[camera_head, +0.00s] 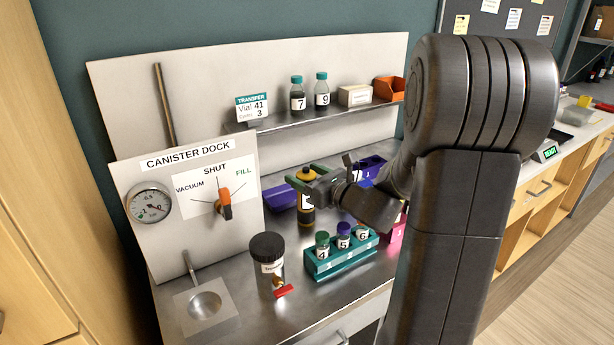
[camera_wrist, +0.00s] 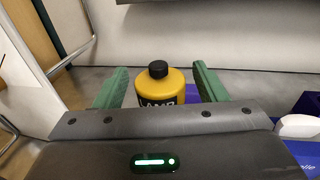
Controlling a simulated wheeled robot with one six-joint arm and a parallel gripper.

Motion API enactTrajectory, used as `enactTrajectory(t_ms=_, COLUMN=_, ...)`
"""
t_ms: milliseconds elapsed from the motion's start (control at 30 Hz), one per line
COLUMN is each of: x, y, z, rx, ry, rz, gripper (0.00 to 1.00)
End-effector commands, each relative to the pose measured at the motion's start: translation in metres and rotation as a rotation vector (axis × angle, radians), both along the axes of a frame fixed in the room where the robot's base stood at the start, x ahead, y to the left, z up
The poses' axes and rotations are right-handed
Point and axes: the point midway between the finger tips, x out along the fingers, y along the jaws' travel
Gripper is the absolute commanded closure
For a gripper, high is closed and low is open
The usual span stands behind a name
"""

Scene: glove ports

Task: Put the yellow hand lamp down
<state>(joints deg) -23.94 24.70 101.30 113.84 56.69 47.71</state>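The yellow hand lamp (camera_head: 306,213) has a dark cap and a dark base. The lamp's lower part is hidden there by my gripper body.
A teal rack (camera_head: 340,263) with several vials stands in front of the lamp. A dark-lidded canister (camera_head: 268,262) with a red valve is at front left. Purple trays (camera_head: 281,199) lie beside the lamp. The shelf (camera_head: 335,114) with bottles overhangs behind. Bare bench (camera_head: 232,262) lies left.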

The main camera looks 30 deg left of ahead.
Motion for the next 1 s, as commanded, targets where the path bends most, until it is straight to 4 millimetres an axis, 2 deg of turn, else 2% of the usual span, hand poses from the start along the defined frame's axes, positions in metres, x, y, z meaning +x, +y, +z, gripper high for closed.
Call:
enactTrajectory(t_ms=267, x=0.000, y=-0.002, z=0.004, rx=0.000, ry=0.000, rz=-0.001, gripper=0.35)
enactTrajectory(t_ms=700, x=-0.023, y=-0.085, z=0.007, rx=0.000, ry=0.000, rz=-0.005, gripper=0.35)
enactTrajectory(t_ms=833, x=-0.028, y=-0.102, z=0.008, rx=0.000, ry=-0.001, rz=-0.004, gripper=0.35)
enactTrajectory(t_ms=1000, x=-0.032, y=-0.113, z=0.009, rx=0.000, ry=0.000, rz=-0.002, gripper=0.35)
